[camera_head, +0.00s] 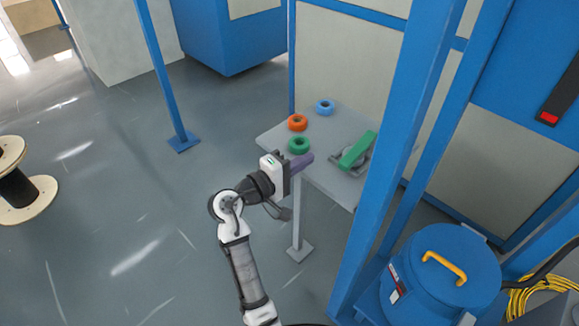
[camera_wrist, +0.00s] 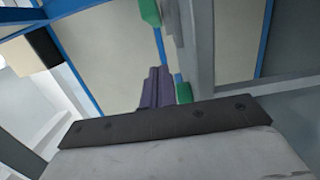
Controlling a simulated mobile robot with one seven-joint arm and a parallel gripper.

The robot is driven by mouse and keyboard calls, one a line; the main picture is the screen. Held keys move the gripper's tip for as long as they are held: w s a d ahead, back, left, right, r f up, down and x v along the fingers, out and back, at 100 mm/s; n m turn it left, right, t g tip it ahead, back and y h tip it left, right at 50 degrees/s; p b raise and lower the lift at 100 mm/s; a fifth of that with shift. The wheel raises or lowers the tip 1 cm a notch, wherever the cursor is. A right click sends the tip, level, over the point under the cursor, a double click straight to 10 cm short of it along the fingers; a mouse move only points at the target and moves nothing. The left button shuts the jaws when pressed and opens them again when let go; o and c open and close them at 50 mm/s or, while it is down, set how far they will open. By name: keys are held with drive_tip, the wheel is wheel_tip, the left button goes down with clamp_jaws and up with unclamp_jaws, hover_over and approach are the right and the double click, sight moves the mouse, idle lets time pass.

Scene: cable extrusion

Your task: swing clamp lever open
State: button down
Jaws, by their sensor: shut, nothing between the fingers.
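The clamp lever (camera_head: 359,149) is a long green bar. It lies slanted over a grey clamp body (camera_head: 366,162) on the right part of a small grey table. My gripper (camera_head: 307,159), with purple fingers, is at the table's front left edge. It is left of the lever and apart from it. The fingers (camera_wrist: 157,88) also show in the wrist view, close together with nothing seen between them. A green piece (camera_wrist: 150,12) at the top of the wrist view looks like the lever's end. How the clamp grips underneath is hidden.
On the table (camera_head: 328,178) are a green roll (camera_head: 299,145), an orange roll (camera_head: 298,122) and a blue roll (camera_head: 325,107). A thick blue post (camera_head: 400,140) stands just right of the table. A blue drum (camera_head: 440,275) is at the lower right.

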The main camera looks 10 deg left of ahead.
sight(325, 175)
drive_tip(key=x, duration=0.3)
drive_tip(key=shift+s+d+p, duration=0.1)
drive_tip(key=shift+d+p, duration=0.25)
drive_tip(key=shift+s+d, duration=0.65)
drive_tip(key=shift+d, duration=0.3)
drive_tip(key=shift+s+d+p, duration=0.25)
drive_tip(key=shift+d+p, duration=0.1)
drive_tip(key=shift+d, duration=0.1)
